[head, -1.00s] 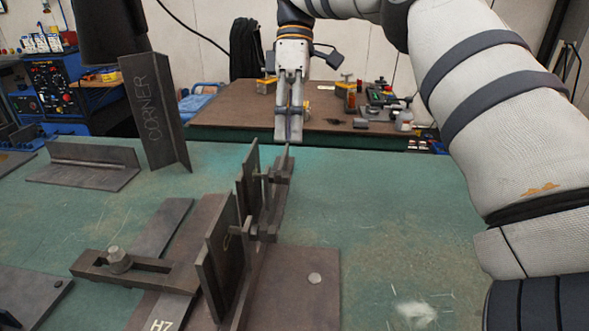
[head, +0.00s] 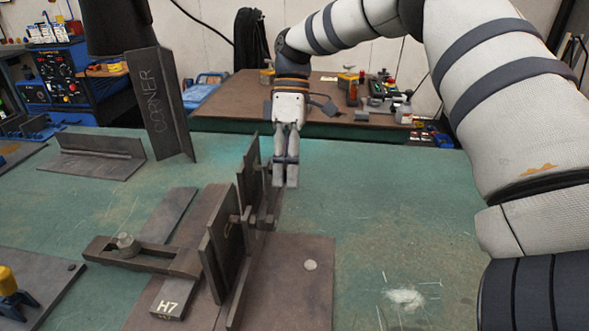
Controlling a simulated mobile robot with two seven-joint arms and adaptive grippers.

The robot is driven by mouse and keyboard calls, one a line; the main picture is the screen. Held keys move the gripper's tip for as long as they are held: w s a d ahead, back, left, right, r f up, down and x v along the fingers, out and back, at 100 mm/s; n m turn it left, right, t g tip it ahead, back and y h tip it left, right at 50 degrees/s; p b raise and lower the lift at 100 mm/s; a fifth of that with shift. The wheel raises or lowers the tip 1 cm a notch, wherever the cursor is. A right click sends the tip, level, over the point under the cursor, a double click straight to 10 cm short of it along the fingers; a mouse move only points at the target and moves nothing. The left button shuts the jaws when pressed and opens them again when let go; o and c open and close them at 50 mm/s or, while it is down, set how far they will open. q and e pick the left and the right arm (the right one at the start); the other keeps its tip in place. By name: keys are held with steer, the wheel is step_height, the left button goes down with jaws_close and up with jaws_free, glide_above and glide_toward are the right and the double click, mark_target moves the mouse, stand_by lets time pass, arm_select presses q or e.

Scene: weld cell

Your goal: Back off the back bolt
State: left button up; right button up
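The fixture holds two upright steel plates, the nearer (head: 222,240) and the farther (head: 248,185), with clamp hardware on their right side. A bolt or pin (head: 246,215) shows by the nearer plate. The back bolt is not clearly made out; dark hardware (head: 268,196) at the far end is partly hidden behind the plate and near my gripper. My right gripper (head: 286,181) points down just right of the farther plate. Its fingers are close together, with nothing visible between them. I cannot tell whether it touches the hardware. My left gripper is not in view.
A slotted clamp bar with a bolt head (head: 127,245) lies left of the plates, near the H7 block (head: 170,297). The CORNER angle piece (head: 163,105) stands at back left. A yellow-topped blue item (head: 10,285) is at lower left. The green table (head: 400,220) is clear at right.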

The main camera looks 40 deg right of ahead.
steer(key=o, duration=0.6)
steer(key=shift+o, duration=0.2)
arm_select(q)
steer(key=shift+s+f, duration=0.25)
arm_select(e)
steer(key=v, duration=0.5)
steer(key=shift+c, duration=0.2)
step_height(320, 180, up, 5)
steer(key=t+h+p, duration=0.1)
steer(key=h, duration=0.1)
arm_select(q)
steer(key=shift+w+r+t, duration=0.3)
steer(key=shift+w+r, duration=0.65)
arm_select(e)
steer(key=x, duration=0.9)
steer(key=shift+w+f, duration=0.2)
steer(key=shift+f, duration=0.2)
